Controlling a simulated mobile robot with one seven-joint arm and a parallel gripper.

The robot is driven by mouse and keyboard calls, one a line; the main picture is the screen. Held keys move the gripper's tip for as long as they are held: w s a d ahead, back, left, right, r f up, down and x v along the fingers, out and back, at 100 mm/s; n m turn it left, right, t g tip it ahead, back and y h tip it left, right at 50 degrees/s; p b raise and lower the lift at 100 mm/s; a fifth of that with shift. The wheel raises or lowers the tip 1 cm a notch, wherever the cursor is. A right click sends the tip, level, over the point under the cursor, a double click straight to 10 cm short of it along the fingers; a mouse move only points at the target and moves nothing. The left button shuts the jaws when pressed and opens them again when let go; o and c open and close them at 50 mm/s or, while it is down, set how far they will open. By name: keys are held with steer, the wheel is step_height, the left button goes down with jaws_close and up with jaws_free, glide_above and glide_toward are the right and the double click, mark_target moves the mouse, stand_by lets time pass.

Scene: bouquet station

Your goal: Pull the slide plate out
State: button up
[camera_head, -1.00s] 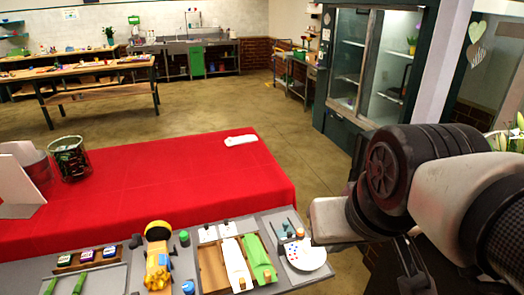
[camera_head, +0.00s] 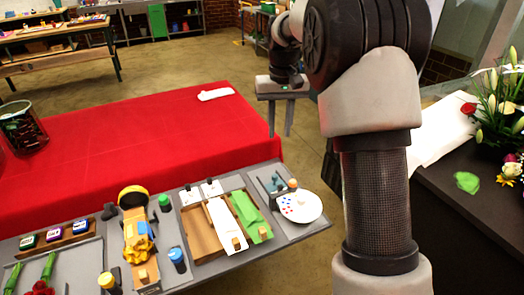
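My gripper (camera_head: 280,132) hangs above the right end of the red-covered table (camera_head: 120,130), with its fingers pointing down. The two fingers are apart and nothing shows between them. I cannot pick out the slide plate for certain. A small white flat object (camera_head: 216,94) lies on the red cloth to the left of my gripper. A wooden tray (camera_head: 203,238) with a white and a green piece lies on the grey work surface in front.
A white palette (camera_head: 300,206), ink pads (camera_head: 53,236) and several bottles crowd the grey surface. A dark counter (camera_head: 460,235) with flowers (camera_head: 500,105) stands at the right. A glass jar (camera_head: 22,127) stands at the left. The middle of the red cloth is clear.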

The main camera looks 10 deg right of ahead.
glide_toward(275, 175)
step_height(275, 175, down, 10)
steer(key=shift+f+b, duration=0.25)
steer(key=shift+b, duration=0.7)
jaws_close()
